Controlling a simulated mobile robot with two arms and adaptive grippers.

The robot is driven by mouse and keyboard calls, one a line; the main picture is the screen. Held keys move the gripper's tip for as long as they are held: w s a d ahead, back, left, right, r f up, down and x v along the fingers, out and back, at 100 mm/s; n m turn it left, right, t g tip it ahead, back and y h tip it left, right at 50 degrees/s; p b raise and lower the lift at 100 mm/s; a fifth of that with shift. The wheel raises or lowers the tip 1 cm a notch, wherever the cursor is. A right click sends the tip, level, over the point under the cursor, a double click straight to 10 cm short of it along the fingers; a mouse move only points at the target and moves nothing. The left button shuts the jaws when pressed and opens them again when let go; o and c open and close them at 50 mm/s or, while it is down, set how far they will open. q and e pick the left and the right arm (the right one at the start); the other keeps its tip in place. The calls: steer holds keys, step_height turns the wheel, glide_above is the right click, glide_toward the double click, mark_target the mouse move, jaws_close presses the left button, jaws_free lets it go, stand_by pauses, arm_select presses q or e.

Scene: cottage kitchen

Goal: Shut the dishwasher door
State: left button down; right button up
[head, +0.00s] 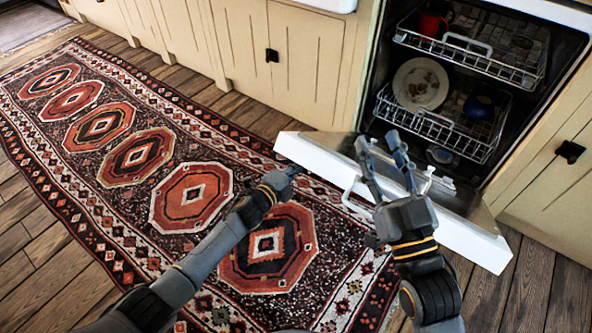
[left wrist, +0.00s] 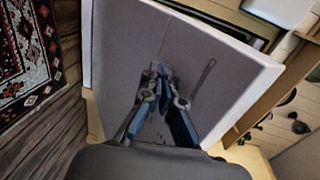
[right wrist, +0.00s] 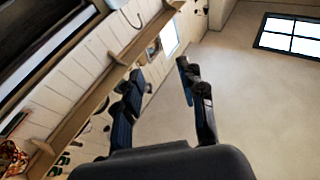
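The dishwasher (head: 377,104) stands open at the right of the head view. Its white door (head: 462,238) is lowered and tilted outward, with a white bar handle (head: 347,191) on its front. My right gripper (head: 378,140) is open and empty, its fingers pointing up in front of the door's inner side; they overlap the door in the picture, and contact cannot be told. My left gripper (head: 291,172) is at the door's left end, looking shut and empty. In the left wrist view, its closed fingertips (left wrist: 160,70) face the door's broad pale panel (left wrist: 225,65); touching is unclear.
Both racks are inside the cavity; the upper rack (head: 470,60) holds a red mug (head: 432,22), the lower rack (head: 440,128) a plate (head: 420,84) and a blue bowl (head: 479,107). Cream cabinets (head: 305,60) flank it. A patterned rug (head: 140,155) covers the wooden floor.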

mark_target(311, 136)
arm_select(q)
steer(key=w+d+r, duration=0.1)
steer(key=r, duration=0.1)
steer(key=w+d+r, duration=0.1)
steer(key=w+r, duration=0.1)
steer(key=w+d+r, duration=0.1)
steer(key=w+r, duration=0.1)
steer(key=shift+d+r+p, duration=0.3)
steer(key=shift+d+p, duration=0.05)
steer(key=shift+w+d+r, duration=0.15)
steer(key=shift+d+r, duration=0.05)
arm_select(e)
steer(key=f+g, duration=0.1)
steer(key=f, duration=0.1)
steer(key=f+g, duration=0.1)
steer(key=f, duration=0.1)
steer(key=shift+w+d+g+h, duration=0.2)
steer(key=shift+w+g+h, duration=0.1)
steer(key=shift+w+h, duration=0.1)
